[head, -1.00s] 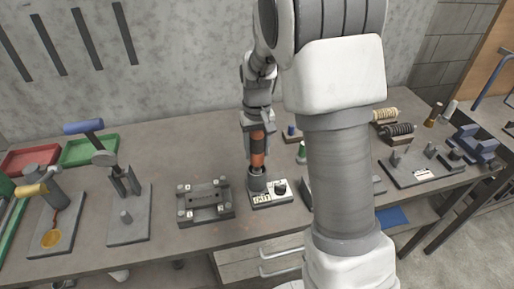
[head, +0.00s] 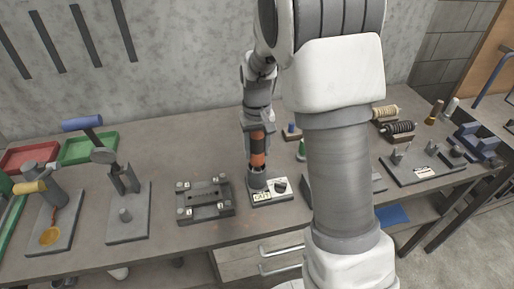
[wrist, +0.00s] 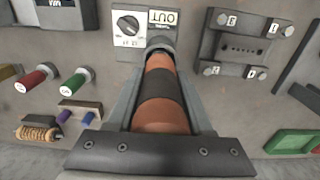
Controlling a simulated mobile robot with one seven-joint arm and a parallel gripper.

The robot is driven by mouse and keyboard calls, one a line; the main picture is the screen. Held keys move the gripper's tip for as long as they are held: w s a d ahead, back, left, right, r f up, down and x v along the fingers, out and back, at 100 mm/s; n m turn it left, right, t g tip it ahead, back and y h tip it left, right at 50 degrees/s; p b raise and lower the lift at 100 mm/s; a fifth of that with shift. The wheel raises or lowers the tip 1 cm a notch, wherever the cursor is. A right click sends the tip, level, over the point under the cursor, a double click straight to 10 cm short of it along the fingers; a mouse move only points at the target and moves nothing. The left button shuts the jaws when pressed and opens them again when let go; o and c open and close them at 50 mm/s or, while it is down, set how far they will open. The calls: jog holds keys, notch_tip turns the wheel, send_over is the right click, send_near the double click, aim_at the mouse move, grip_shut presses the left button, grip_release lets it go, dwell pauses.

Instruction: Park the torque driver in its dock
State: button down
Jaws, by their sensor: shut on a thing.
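The torque driver (head: 258,159) is orange with a black band and a dark grey lower end. My gripper (head: 257,137) is shut on it and holds it about upright. In the wrist view the driver (wrist: 161,115) runs away between the two fingers of my gripper (wrist: 160,86). Its lower end is at the left part of a small pale box (head: 277,194) with a black knob and a readout. The wrist view shows this box (wrist: 128,42) too, with its readout reading "OUT". I cannot tell whether the tip touches the box, or whether the box is the dock.
A grey fixture block (head: 204,200) stands just left of the box. A stand with upright posts (head: 128,212) is further left. In the wrist view, red (wrist: 36,80) and green (wrist: 76,83) handled pieces lie to the left. My arm hides part of the bench.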

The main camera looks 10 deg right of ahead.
jog(key=shift+f+b, duration=1.2)
jog(key=shift+f, duration=0.5)
dwell(1.3)
jog(key=shift+c, duration=1.1)
grip_release()
notch_tip(320, 180, up, 17)
jog(key=shift+f+p, duration=0.1)
jog(key=shift+p, duration=0.35)
jog(key=shift+s+r, duration=0.2)
jog(key=shift+r, duration=0.35)
jog(key=s+r+t, duration=0.2)
jog(key=s+t, duration=0.3)
jog(key=s, duration=1.8)
jog(key=shift+t, duration=0.3)
